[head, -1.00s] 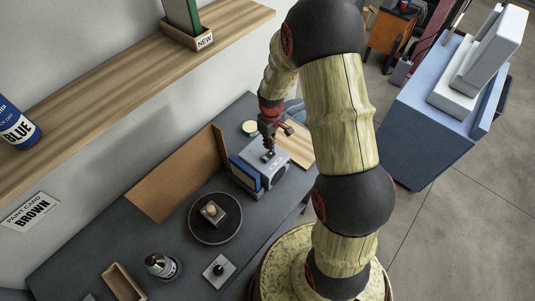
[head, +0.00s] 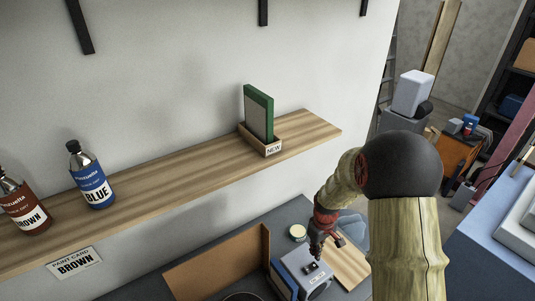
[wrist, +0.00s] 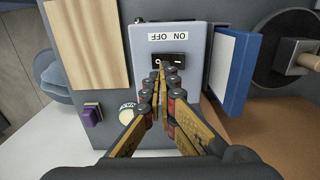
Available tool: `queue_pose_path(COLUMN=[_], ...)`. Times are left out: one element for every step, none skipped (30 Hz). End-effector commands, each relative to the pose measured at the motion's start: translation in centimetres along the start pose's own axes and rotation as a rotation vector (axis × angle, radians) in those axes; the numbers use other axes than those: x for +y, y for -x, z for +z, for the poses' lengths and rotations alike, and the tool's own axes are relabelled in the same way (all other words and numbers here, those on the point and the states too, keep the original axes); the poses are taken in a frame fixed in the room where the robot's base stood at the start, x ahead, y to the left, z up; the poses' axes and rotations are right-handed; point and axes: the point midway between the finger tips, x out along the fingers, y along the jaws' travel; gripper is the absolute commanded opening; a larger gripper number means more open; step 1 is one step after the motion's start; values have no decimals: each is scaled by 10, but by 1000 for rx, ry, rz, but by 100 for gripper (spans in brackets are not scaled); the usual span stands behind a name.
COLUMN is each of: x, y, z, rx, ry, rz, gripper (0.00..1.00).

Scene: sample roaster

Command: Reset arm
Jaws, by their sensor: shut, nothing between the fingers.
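My gripper (wrist: 158,82) is shut and empty in the wrist view. Its fingertips are at the lower edge of a black rocker switch (wrist: 172,60) marked O and I. I cannot tell whether they touch it. The switch sits on a grey-blue box (wrist: 194,42) with an ON OFF label (wrist: 175,37). In the head view my gripper (head: 316,254) hangs over the same box (head: 318,284), and my arm bends down to it from the right.
A wooden board (wrist: 85,45) and a round tin (wrist: 128,112) lie beside the box. A blue-edged panel (wrist: 234,70) stands on its other side. Above the bench, a shelf (head: 180,180) holds a blue bottle (head: 94,185), a brown bottle (head: 24,208) and a green-framed filter (head: 259,112).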

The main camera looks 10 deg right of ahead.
Motion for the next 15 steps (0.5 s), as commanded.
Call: queue_pose_path(x=[0, 0, 0, -1, -2, -6, -11, -17, -24, -30, -34, -39, -42, -46, -50], y=[0, 0, 0, 0, 0, -1, -3, -4, -4, 2, 10, 18, 23, 28, 34], z=[0, 0, 1, 2, 3, 8, 16, 24, 36, 43, 50, 55, 58, 61, 65], rx=[0, 0, -2, -7, -13, -29, -49, -69, -96, -109, -118, -121, -122, -122, -121], ry=[-4, -10, -24, -39, -58, -90, -118, -143, -181, -213, -243, -271, -287, -303, -322], rz=[0, 0, -2, -4, -8, -18, -30, -40, -54, -59, -61, -61, -59, -58, -55], gripper=[0, 0, 0, 0, 0, 0, 0, 0, 0, 0, 0, 0, 0, 0, 0])
